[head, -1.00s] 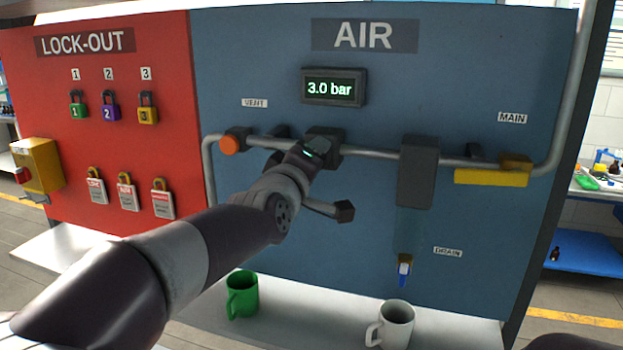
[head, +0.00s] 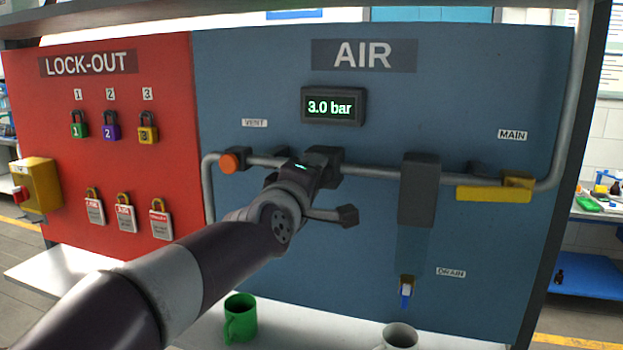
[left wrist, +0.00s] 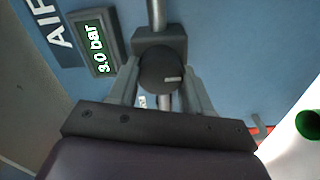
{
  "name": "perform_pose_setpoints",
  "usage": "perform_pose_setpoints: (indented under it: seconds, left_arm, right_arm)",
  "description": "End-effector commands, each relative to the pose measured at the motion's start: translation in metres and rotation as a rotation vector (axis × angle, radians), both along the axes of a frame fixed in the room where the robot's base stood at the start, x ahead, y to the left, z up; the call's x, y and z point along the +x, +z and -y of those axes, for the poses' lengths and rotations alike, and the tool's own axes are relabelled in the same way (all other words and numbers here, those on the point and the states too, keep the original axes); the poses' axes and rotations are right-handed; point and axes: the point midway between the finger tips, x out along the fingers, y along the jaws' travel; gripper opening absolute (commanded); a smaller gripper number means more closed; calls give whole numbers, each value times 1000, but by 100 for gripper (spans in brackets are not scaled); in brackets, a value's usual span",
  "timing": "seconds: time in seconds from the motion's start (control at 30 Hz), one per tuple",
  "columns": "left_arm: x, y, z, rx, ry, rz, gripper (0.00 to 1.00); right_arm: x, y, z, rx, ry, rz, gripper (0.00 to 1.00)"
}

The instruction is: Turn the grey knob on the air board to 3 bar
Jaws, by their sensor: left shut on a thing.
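The blue air board (head: 500,90) has a dark display (head: 334,107) that reads 3.0 bar; it also shows in the left wrist view (left wrist: 100,42). The round grey knob (left wrist: 160,70) shows in the left wrist view, with a pale mark on its face, below a dark block on the pipe. My left gripper (left wrist: 161,80) is shut on the knob, one finger on each side. In the head view my left wrist hides the knob and the fingertips. My right gripper is not in view.
A pipe (head: 375,171) crosses the board, with an orange vent button (head: 229,163) and a yellow main handle (head: 493,194). A green mug (head: 240,318) and a white mug (head: 399,337) stand below. The red lock-out board (head: 60,150) is at left.

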Motion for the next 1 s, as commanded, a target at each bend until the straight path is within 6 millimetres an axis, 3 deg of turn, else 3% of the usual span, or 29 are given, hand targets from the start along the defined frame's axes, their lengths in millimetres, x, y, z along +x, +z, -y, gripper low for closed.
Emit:
perform_pose_setpoints:
  seconds: [0.03,0.1,0.47,0.57,0.8,1.0]
  left_arm:
    - [0,-1,0,1,0,-3,59]
    - [0,-1,0,2,0,-2,75]
    - [-7,-1,-2,1,0,0,75]
    - [-24,-1,-7,0,-1,2,75]
    - [-84,2,-27,0,-1,2,75]
    - [-115,0,-37,1,-1,-1,75]
  right_arm:
    - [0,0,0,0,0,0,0]
    - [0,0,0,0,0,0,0]
    - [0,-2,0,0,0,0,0]
    - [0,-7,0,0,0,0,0]
    - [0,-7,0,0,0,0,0]
    - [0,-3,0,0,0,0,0]
